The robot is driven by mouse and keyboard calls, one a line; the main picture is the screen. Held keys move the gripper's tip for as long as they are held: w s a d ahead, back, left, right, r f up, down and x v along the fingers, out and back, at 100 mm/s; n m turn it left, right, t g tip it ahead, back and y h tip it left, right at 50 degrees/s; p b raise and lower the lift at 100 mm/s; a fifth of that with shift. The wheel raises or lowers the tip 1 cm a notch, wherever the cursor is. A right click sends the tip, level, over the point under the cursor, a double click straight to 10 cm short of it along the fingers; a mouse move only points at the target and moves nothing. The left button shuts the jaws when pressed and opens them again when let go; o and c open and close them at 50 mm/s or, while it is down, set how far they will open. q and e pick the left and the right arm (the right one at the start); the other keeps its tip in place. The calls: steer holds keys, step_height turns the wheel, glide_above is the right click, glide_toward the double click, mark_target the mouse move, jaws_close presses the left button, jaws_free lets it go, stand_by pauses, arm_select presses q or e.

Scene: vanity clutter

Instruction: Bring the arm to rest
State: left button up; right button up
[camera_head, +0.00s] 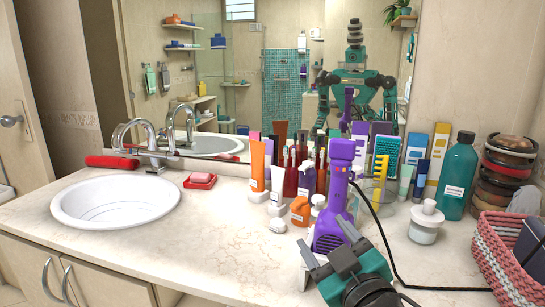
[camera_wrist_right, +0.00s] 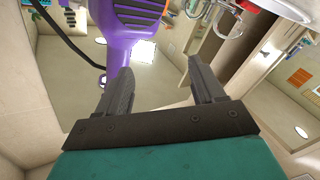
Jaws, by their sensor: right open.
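My right gripper (camera_head: 322,238) is at the front edge of the counter, with its dark fingers apart beside the lower end of a purple hair tool (camera_head: 340,185). The tool stands upright and a black cord trails from it. In the right wrist view my gripper (camera_wrist_right: 162,70) is open with nothing between its fingers. The purple tool (camera_wrist_right: 135,25) is just beyond the left finger there; I cannot tell whether they touch. My left gripper is not in view.
A white sink (camera_head: 115,202) is at the left. Several bottles and tubes crowd the back, with an orange bottle (camera_head: 300,211) and a white jar (camera_head: 425,222) near the tool. A pink basket (camera_head: 497,262) is at right. The counter's left-middle (camera_head: 180,240) is clear.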

steer(key=s+d+f+m+g+h, duration=0.2)
steer(key=s+d+f+g, duration=0.15)
steer(key=f, duration=0.45)
steer(key=s+d+f+m+g+h, duration=0.25)
steer(key=s+d+f, duration=0.2)
steer(key=f, duration=0.25)
steer(key=s+d+f+m+g, duration=0.15)
steer(key=s+f+g, duration=0.3)
steer(key=s, duration=0.45)
steer(key=s+d+f+m+g, duration=0.1)
steer(key=s+d+f+g, duration=0.1)
steer(key=s+f+g, duration=0.45)
steer(key=w+a+f+t+y, duration=0.1)
steer(key=w+a+f+t, duration=0.1)
steer(key=w+f+t, duration=0.4)
steer(key=t, duration=0.4)
steer(key=shift+a+f+n, duration=0.35)
steer(key=shift+n, duration=0.05)
